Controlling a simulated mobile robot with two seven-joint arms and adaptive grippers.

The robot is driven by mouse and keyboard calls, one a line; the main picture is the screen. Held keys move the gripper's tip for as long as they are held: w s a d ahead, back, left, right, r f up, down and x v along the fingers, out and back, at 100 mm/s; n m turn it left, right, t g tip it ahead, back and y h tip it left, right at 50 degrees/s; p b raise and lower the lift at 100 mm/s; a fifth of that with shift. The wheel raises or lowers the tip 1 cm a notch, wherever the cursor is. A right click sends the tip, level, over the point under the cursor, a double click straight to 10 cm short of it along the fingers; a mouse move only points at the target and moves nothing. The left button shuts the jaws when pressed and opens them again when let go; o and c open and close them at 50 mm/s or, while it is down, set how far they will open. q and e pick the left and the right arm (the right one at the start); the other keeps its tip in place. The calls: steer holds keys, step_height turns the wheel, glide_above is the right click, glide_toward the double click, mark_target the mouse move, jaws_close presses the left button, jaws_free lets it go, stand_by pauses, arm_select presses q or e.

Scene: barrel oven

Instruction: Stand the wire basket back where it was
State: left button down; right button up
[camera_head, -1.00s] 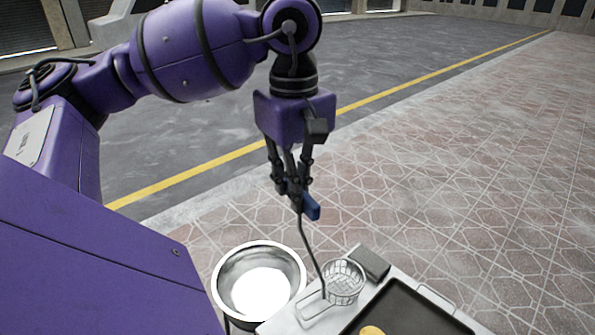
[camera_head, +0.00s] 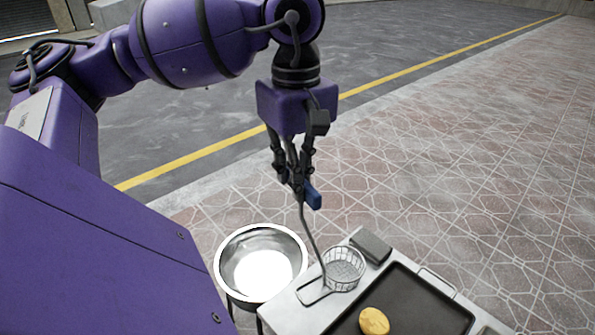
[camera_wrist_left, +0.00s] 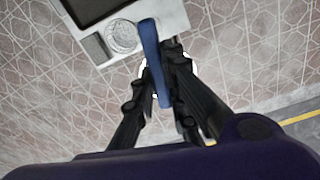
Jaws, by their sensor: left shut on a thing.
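The wire basket (camera_head: 343,270) is a small round mesh cup with a long thin grey handle rising to a blue grip (camera_head: 313,197). It is at the left part of a pale metal table (camera_head: 291,317), beside a dark grey block. I cannot tell whether its bottom touches the table. My left gripper (camera_head: 298,183) is above the table, shut on the blue grip. In the left wrist view the blue grip (camera_wrist_left: 150,50) lies between the fingers, with the basket (camera_wrist_left: 122,36) beyond it. My right gripper is not in view.
A shiny round metal bowl (camera_head: 228,238) stands left of the table. A dark tray (camera_head: 420,305) holding a yellow oval item (camera_head: 374,321) is right of the basket. The grey block (camera_head: 371,245) is close behind the basket. Open paving lies beyond.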

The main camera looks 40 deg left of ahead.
arm_select(q)
steer(key=shift+f, duration=0.1)
steer(key=c, duration=1.7)
jaws_free()
steer(key=shift+o, duration=0.6)
steer(key=shift+o, duration=1.1)
